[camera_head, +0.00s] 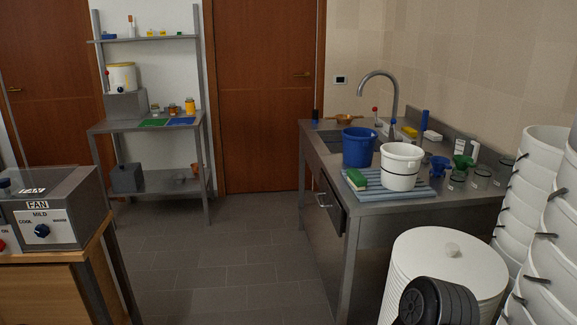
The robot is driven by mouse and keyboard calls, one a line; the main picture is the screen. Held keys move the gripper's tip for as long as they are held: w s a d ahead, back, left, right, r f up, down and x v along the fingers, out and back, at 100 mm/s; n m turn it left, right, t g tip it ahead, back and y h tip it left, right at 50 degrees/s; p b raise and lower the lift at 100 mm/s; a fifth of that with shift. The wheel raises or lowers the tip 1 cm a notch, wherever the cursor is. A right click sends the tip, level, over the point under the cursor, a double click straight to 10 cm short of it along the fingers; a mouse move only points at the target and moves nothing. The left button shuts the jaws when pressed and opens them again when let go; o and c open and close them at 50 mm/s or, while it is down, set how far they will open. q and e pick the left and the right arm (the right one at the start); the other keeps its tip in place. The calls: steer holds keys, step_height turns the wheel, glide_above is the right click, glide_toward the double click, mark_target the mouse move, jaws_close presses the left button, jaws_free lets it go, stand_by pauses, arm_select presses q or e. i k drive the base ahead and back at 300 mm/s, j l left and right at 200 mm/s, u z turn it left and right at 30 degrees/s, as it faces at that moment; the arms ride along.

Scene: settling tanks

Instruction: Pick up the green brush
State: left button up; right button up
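A small green block-shaped thing with a paler yellow-brown side (356,179), which looks like the green brush, lies at the front left end of a blue ribbed mat (400,194). The mat lies on the steel sink counter (375,209) at the right. The green thing is just left of a white bucket (401,167) and in front of a blue bucket (359,147). It is too small to make out bristles clearly.
Blue and green funnels (463,162) and jars stand right of the buckets. A curved tap (393,90) rises behind. A white lidded drum (449,262) and stacked white buckets (535,160) crowd the front right. A fan control box (45,220) stands left. The middle floor is clear.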

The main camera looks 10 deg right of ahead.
mark_target(355, 176)
steer(key=i, duration=2.15)
steer(key=i+z, duration=0.1)
steer(key=z, duration=0.2)
